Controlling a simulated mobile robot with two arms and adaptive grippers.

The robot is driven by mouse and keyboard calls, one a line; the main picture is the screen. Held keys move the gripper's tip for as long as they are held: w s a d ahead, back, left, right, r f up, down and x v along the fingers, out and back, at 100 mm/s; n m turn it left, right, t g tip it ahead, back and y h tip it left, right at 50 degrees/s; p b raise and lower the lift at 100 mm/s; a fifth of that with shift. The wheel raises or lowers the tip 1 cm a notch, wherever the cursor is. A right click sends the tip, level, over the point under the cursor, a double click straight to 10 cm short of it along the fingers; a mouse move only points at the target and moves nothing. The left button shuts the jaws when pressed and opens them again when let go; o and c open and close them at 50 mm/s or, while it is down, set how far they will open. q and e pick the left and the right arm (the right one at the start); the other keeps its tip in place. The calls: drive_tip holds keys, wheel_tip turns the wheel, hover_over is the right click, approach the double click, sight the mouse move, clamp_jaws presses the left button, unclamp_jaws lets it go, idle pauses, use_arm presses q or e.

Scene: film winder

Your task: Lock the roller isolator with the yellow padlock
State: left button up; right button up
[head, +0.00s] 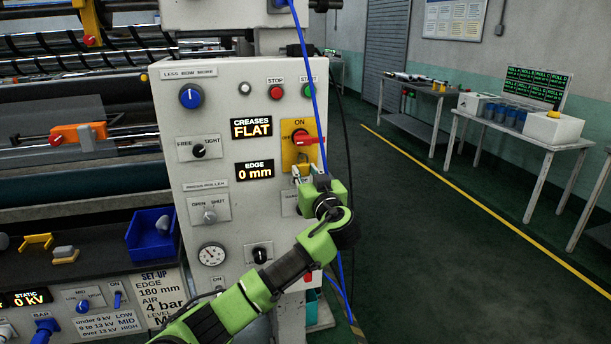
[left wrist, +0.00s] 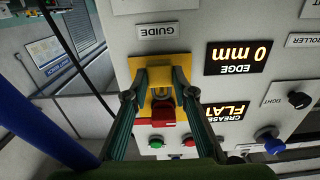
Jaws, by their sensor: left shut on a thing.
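The roller isolator is a red handle (head: 305,138) on a yellow plate (head: 288,157) at the right of the grey control panel. In the left wrist view the red handle (left wrist: 162,108) shows upside down below the fingertips. My left gripper (head: 304,176) is at the lower edge of the yellow plate. Its fingers (left wrist: 161,78) are shut on the yellow padlock (left wrist: 161,74), with a grey shackle toward the red handle. Padlock and plate are alike in colour, and whether the shackle passes through the isolator cannot be told. My right gripper is not in view.
The panel (head: 222,113) carries knobs, lit displays and buttons close around the isolator. A blue cable (head: 316,85) hangs just right of it. A blue bin (head: 150,236) stands on the shelf at left. Open floor lies to the right, before tables (head: 540,140).

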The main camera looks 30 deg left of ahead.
use_arm(q)
drive_tip(key=shift+w+a, duration=0.1)
drive_tip(key=shift+a, duration=0.05)
drive_tip(key=shift+w+a+r+b, duration=0.1)
drive_tip(key=shift+w+a+b, duration=0.4)
drive_tip(key=shift+b, duration=0.1)
drive_tip(key=shift+f+b, duration=0.25)
drive_tip(key=shift+b, duration=0.25)
idle(0.4)
drive_tip(key=shift+s+f+b, duration=0.1)
drive_tip(key=shift+b, duration=0.3)
